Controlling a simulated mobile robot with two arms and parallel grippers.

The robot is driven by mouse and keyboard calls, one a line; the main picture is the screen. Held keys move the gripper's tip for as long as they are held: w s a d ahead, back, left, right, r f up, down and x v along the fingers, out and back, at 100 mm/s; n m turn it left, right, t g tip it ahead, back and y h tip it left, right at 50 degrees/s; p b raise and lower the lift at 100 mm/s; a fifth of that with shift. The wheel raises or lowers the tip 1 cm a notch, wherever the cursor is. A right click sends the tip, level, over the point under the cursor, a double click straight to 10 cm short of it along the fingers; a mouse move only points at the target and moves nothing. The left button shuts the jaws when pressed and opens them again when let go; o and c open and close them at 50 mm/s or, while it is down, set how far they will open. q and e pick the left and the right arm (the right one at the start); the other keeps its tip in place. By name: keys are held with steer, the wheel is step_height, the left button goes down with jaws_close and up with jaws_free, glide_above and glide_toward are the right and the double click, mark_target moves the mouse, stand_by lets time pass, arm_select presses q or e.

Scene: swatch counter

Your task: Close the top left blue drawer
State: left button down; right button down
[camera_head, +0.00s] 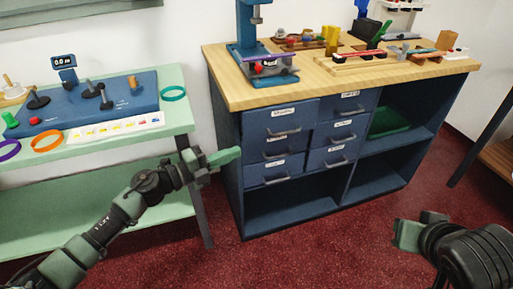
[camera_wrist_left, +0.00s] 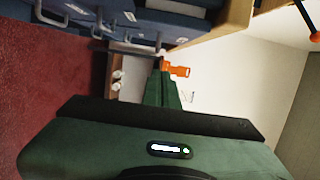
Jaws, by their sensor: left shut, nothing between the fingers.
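The blue cabinet (camera_head: 230,170) has two columns of drawers with grey handles. The top left blue drawer (camera_head: 297,116) appears to stick out past its neighbours; how far is hard to tell. My left gripper (camera_head: 229,156) is green and shut, with nothing between its fingers. It is to the left of the drawers and lower than the top left drawer, apart from its handle in the picture. In the left wrist view the shut fingers (camera_wrist_left: 166,85) point up the picture, with blue drawer fronts (camera_wrist_left: 125,22) at the upper left. My right gripper (camera_head: 408,234) is low at the right, its jaws unclear.
The wooden counter top (camera_head: 225,75) carries a blue press stand (camera_head: 246,30) and several small tools. A green table (camera_head: 180,118) with a blue board stands at the left, close to my left arm. Red floor (camera_head: 330,235) is clear before the cabinet.

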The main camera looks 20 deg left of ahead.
mark_target(258, 133)
arm_select(q)
steer(key=x, duration=0.3)
steer(key=w+a+b+x, duration=0.1)
steer(key=x, duration=0.3)
steer(key=a+x, duration=0.1)
steer(key=x, duration=0.3)
steer(key=shift+w+b, duration=0.35)
steer(key=shift+b, duration=0.05)
steer(key=shift+w+a+r, duration=0.1)
steer(key=shift+w+a, duration=0.25)
arm_select(e)
step_height(258, 133, down, 3)
